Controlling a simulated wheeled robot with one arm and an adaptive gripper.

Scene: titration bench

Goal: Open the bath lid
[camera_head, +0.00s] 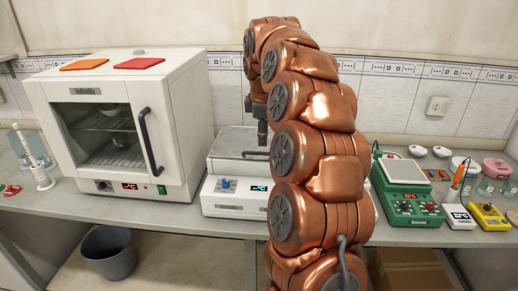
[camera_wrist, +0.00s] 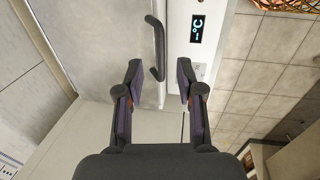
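The bath (camera_head: 235,192) is a low white box with a small display on its front, in the middle of the bench in the head view. Its flat grey lid (camera_head: 230,142) looks closed and has a dark bar handle (camera_head: 254,154) near the front. In the wrist view the handle (camera_wrist: 158,48) lies lengthwise over the pale lid (camera_wrist: 110,40), beside the front panel with its display (camera_wrist: 197,29). My gripper (camera_wrist: 158,80) is open and empty, its fingertips on either side of the line of the handle's near end. In the head view my gripper (camera_head: 262,130) is above the lid; my arm hides the bath's right part.
A white oven (camera_head: 180,120) stands close on the left, with orange and red pads on top. On the right are a green stirrer (camera_head: 405,190), small white bowls (camera_head: 442,151) and a yellow meter (camera_head: 488,217). A grey bin (camera_head: 108,255) is under the bench.

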